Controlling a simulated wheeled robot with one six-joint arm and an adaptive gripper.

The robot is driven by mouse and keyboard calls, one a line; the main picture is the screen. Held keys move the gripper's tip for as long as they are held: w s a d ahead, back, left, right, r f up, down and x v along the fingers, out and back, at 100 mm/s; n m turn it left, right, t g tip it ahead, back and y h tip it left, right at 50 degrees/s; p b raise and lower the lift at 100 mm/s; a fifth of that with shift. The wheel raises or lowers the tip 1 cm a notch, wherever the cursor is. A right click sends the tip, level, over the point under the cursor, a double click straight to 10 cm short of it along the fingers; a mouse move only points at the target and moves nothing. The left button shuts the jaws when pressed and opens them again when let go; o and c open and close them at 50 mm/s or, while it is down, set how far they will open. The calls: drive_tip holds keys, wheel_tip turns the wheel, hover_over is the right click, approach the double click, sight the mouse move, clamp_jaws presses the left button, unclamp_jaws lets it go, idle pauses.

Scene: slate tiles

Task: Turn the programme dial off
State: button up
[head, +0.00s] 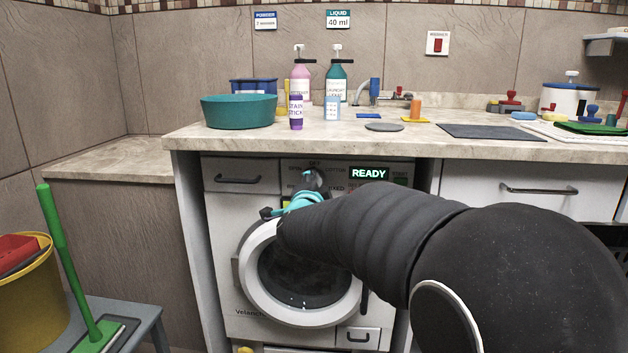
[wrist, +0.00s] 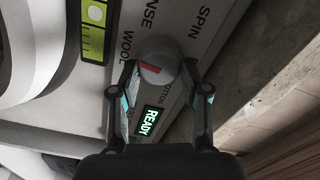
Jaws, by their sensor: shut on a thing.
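The programme dial (wrist: 158,68) is a round grey knob with a red mark on its face, on the washing machine's panel. My gripper (wrist: 160,80) has one finger on each side of the dial and is shut on it in the wrist view. The red mark lies on the dial's left part there; I cannot tell which label it meets. In the head view my gripper (head: 308,192) is at the panel, and the dial (head: 313,178) is partly hidden. The display (head: 369,173) reads READY. Labels such as WOOL and SPIN surround the dial.
The washing machine's round door (head: 305,272) is below the panel. The counter (head: 330,145) above holds a teal basin (head: 239,110), bottles and a tap. A green-handled mop (head: 75,270) and yellow bucket (head: 28,290) stand at the left.

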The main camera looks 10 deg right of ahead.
drive_tip(key=shift+w+a+m+p, duration=0.15)
drive_tip(key=shift+m+p, duration=2)
drive_tip(key=shift+m, duration=6.4)
drive_tip(key=shift+s+a+m+p, duration=0.1)
drive_tip(key=shift+m+p, duration=2)
drive_tip(key=shift+m, duration=6.45)
drive_tip(key=o, duration=1.2)
drive_tip(key=shift+c, duration=0.2)
